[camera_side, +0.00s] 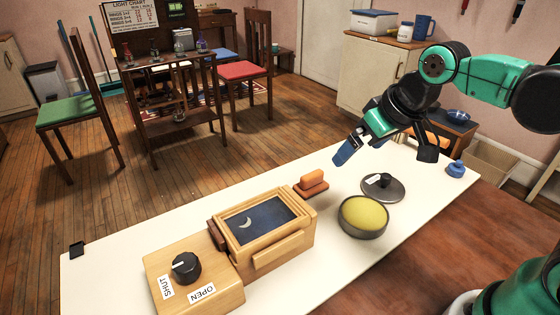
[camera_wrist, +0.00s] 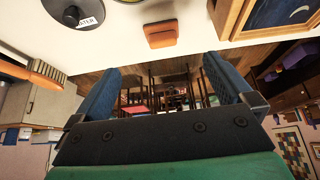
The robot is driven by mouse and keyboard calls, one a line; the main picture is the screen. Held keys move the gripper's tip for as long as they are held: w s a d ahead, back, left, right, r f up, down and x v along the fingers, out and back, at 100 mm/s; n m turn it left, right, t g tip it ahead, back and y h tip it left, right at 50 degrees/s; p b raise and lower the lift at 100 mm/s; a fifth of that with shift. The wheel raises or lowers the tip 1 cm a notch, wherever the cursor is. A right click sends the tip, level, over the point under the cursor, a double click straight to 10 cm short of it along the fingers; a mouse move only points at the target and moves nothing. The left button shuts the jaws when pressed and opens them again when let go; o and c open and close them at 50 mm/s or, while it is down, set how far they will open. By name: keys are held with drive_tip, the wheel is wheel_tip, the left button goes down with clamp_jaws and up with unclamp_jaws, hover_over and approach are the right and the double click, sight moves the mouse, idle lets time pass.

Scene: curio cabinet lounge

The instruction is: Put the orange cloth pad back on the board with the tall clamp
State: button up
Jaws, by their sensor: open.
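An orange pad-like piece (camera_side: 312,178), in two stacked parts, lies beside the wooden box on the white tabletop. It also shows in the wrist view (camera_wrist: 160,33), top middle, ahead of my fingers. My gripper (camera_side: 346,152) is open and empty, in the air above the table's far edge, to the right of the orange piece and apart from it. Its two blue fingers stand wide apart in the wrist view (camera_wrist: 162,82). I cannot make out a board with a tall clamp.
A wooden box with a moon panel (camera_side: 260,218) and a knob block marked SHUT and OPEN (camera_side: 188,270) stand left. A bowl with yellow contents (camera_side: 363,216) and a round lid with a black knob (camera_side: 382,188) are right. A blue pot (camera_side: 456,169) stands at the far right end.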

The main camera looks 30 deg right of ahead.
drive_tip(key=shift+s+f+t, duration=0.8)
drive_tip(key=shift+s+f, duration=0.2)
drive_tip(key=shift+s, duration=0.2)
